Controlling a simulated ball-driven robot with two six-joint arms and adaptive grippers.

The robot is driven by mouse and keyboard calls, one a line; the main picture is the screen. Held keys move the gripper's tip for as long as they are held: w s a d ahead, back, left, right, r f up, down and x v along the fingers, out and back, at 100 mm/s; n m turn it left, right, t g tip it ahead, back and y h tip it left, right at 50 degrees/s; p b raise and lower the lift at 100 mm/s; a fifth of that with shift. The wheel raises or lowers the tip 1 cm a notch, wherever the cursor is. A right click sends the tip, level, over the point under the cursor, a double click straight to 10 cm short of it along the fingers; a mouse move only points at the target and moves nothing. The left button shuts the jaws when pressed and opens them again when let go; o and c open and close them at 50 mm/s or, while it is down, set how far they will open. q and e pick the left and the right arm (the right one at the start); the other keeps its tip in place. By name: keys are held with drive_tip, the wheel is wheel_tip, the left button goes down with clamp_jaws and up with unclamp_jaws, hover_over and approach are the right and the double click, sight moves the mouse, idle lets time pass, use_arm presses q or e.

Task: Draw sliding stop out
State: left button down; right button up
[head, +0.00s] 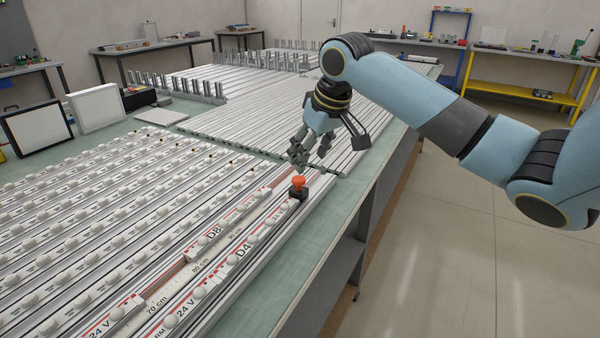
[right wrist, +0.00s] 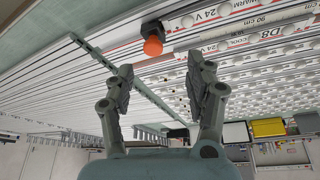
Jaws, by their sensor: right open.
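The sliding stop (head: 299,186) is a small black block with an orange knob on top. It sits at the far end of the measuring rail (head: 185,277), near the table's right edge. In the right wrist view its orange knob (right wrist: 153,46) shows just beyond and between my fingertips. My right gripper (head: 309,158) is open and empty, behind and slightly above the stop in the head view, apart from it. The wrist view shows its two fingers (right wrist: 160,68) spread wide. My left gripper is not in view.
LED strip profiles labelled D8 (head: 212,234) and D4 (head: 243,252) lie along the rail. Many bare metal profiles (head: 240,125) cover the table behind. Two framed panels (head: 38,130) stand at the left. The floor (head: 440,250) right of the table is clear.

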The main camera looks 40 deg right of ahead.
sight(299, 178)
drive_tip(key=x, duration=0.3)
drive_tip(key=w+d+x, duration=0.1)
drive_tip(key=x, duration=0.5)
drive_tip(key=shift+w+d, duration=0.25)
drive_tip(key=shift+w, duration=0.05)
clamp_jaws()
